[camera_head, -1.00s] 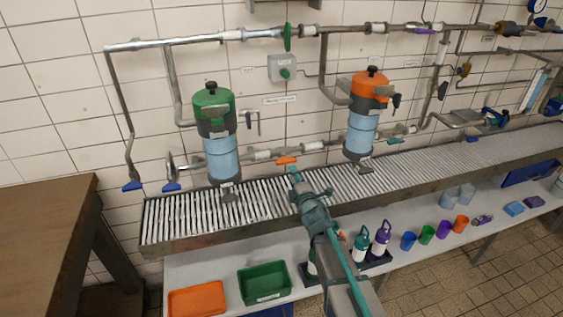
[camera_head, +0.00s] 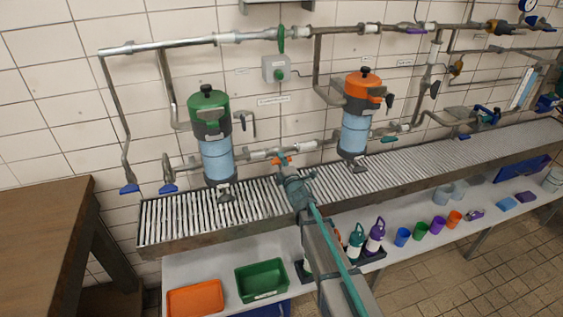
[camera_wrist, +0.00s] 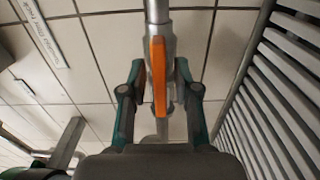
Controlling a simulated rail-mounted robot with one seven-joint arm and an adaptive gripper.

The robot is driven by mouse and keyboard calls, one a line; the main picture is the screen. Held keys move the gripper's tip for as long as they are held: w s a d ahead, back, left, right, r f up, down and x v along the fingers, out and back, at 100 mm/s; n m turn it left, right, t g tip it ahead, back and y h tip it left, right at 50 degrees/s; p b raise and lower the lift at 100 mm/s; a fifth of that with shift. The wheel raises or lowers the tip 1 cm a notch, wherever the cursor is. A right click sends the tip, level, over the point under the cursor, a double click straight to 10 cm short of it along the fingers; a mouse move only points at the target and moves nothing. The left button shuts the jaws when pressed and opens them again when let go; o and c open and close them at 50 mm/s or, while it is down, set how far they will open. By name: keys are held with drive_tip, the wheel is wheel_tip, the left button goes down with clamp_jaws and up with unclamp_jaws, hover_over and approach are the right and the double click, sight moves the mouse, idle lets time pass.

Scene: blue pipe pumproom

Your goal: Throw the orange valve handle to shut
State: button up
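The orange valve handle (camera_head: 277,161) sits on the lower grey pipe on the wall, between the green-topped and orange-topped filter housings. In the wrist view the orange handle (camera_wrist: 158,76) is a narrow bar lying lengthwise along the pipe (camera_wrist: 157,14). My gripper (camera_wrist: 160,68) is open, with one teal-and-dark finger on each side of the handle and a visible gap on both sides. In the head view my gripper (camera_head: 285,160) is at the valve and partly hides the handle. I cannot tell whether a finger touches the pipe.
The green-topped housing (camera_head: 211,125) stands left of the valve and the orange-topped housing (camera_head: 359,115) right of it. A ribbed grey rack (camera_head: 180,215) runs below the pipe, close to my gripper's right side in the wrist view. Bottles and cups stand on the lower white shelf.

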clamp_jaws()
drive_tip(key=shift+m, duration=0.4)
drive_tip(key=m, duration=0.2)
drive_tip(key=shift+m, duration=0.4)
drive_tip(key=m+p, duration=0.1)
drive_tip(key=m, duration=0.3)
drive_tip(key=m+p, duration=0.1)
drive_tip(key=m, duration=0.4)
drive_tip(key=shift+m+p, duration=0.35)
drive_tip(key=shift+m, duration=0.05)
drive_tip(key=m+p, duration=0.1)
drive_tip(key=m, duration=0.3)
drive_tip(key=shift+m, duration=0.4)
drive_tip(key=shift+p, duration=0.3)
